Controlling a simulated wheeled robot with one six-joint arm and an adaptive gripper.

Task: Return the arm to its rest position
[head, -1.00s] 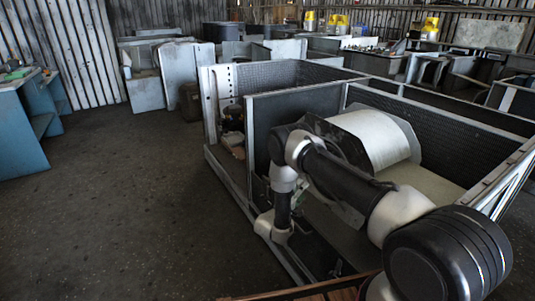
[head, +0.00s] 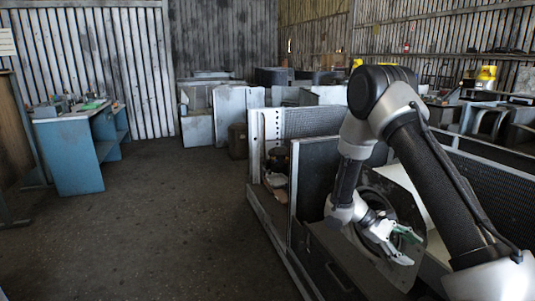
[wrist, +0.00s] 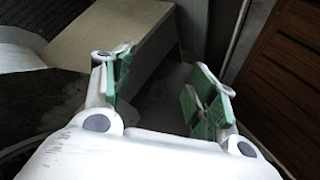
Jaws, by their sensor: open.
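My gripper (head: 405,245) is open and empty, with green pads on its fingers. In the head view it hangs at the end of my bent arm, in front of the blower housing (head: 345,265). The arm rises from the lower right, bends at a high elbow and comes down to the gripper. In the wrist view my gripper (wrist: 160,95) shows its two fingers spread apart with nothing between them. My arm hides part of the housing and its round opening.
A metal frame with mesh panels (head: 313,122) stands around the housing. A blue workbench (head: 75,155) is at the left. Grey cabinets (head: 238,112) stand at the back. The dark floor (head: 170,230) at the left is clear. A brown slatted surface (wrist: 285,85) lies right of my gripper.

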